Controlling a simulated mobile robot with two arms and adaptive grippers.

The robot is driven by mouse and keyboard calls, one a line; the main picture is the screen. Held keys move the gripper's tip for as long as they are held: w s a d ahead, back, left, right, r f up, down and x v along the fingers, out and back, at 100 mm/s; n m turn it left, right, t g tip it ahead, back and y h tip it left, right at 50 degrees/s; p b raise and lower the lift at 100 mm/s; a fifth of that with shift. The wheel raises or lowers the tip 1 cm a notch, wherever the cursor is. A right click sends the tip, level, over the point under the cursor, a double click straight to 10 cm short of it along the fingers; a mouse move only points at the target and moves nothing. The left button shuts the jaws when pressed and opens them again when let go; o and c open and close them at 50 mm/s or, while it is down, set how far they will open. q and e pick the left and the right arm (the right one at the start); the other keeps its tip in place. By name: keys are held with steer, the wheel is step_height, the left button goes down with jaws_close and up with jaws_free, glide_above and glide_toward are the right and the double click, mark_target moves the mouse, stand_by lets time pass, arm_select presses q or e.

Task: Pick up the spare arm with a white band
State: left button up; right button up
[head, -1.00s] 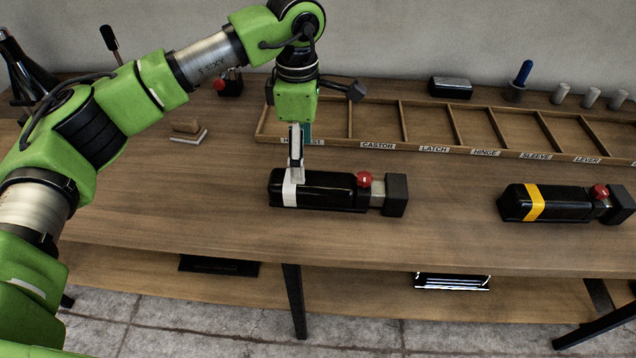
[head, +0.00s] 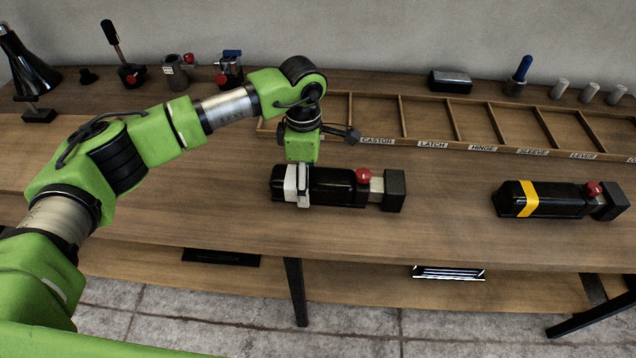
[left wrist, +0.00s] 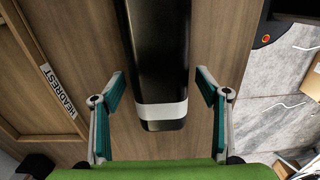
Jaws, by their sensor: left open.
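The spare arm with a white band (head: 335,187) lies on the wooden workbench in the head view. It is a black block with a red knob and a dark square end at its right. My left gripper (head: 301,190) is lowered over its banded left end. In the left wrist view the same spare arm (left wrist: 155,55) runs between the open fingers of my left gripper (left wrist: 163,105), its white band level with the fingertips. Gaps show on both sides. A second spare arm with a yellow band (head: 545,198) lies to the right. My right gripper is not in view.
A labelled wooden compartment tray (head: 410,149) stands behind the spare arm; its edge and HEADREST label show in the left wrist view. Several fittings and clamps (head: 178,71) stand at the back left. The bench between the two spare arms is clear.

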arm_select(q)
steer(key=c, duration=1.6)
steer(key=shift+w+r, duration=0.1)
steer(key=shift+c, duration=0.8)
steer(key=shift+r, duration=0.2)
step_height(320, 180, up, 2)
steer(key=shift+w+r+b, duration=0.1)
steer(key=shift+b, duration=0.85)
steer(key=s+d+r+b, duration=0.1)
steer(key=s+r+b, duration=0.3)
steer(key=s+r, duration=0.6)
steer(key=s, duration=0.4)
steer(key=shift+d+r, duration=0.2)
steer(key=shift+d, duration=0.15)
